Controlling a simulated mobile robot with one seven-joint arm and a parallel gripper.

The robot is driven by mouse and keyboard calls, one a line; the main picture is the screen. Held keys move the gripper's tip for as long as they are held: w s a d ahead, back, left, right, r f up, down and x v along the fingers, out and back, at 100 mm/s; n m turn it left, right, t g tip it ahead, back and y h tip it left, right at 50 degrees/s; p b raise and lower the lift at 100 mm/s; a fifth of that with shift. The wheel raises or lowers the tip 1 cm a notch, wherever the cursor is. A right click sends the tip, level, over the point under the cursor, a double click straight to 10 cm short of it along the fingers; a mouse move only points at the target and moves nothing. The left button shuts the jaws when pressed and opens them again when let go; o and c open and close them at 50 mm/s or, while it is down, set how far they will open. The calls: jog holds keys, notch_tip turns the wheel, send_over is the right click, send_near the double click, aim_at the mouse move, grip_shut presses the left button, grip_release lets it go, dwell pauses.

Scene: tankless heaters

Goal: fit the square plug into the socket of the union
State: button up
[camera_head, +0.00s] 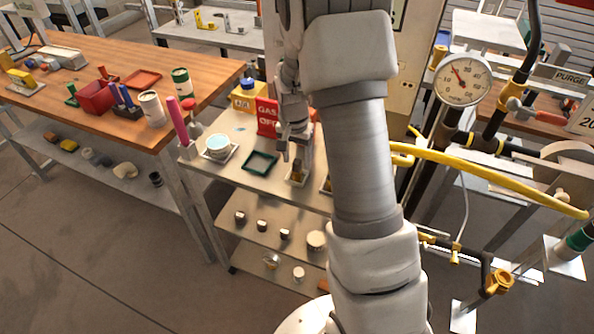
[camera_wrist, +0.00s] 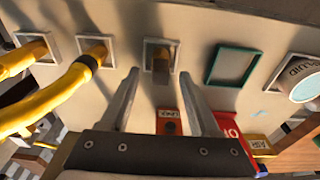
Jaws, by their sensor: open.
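A small brass-brown block, which may be the square plug (camera_wrist: 160,62), stands in a white square frame on the cart top in the wrist view. In the head view a brass piece (camera_head: 297,174) shows in a frame under my gripper (camera_head: 297,150). In the wrist view my gripper (camera_wrist: 159,75) is open, its two fingers apart, with the block ahead and between the fingertips. I cannot tell whether the fingers touch it. A brass fitting (camera_head: 497,281) on the dark pipe at lower right may be the union; its socket is too small to make out.
An empty green square frame (camera_wrist: 231,66) lies beside the block's frame. Yellow hoses (camera_wrist: 62,88) end in frames on the other side. A red gas sign (camera_head: 267,116) and a yellow-blue container (camera_head: 247,95) stand behind. A gauge (camera_head: 463,80) and yellow pipe (camera_head: 480,172) are at right.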

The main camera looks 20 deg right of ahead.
jog(key=shift+d+f, duration=0.1)
jog(key=shift+f, duration=0.7)
jog(key=shift+c, duration=0.3)
grip_shut()
jog(key=shift+w, duration=0.1)
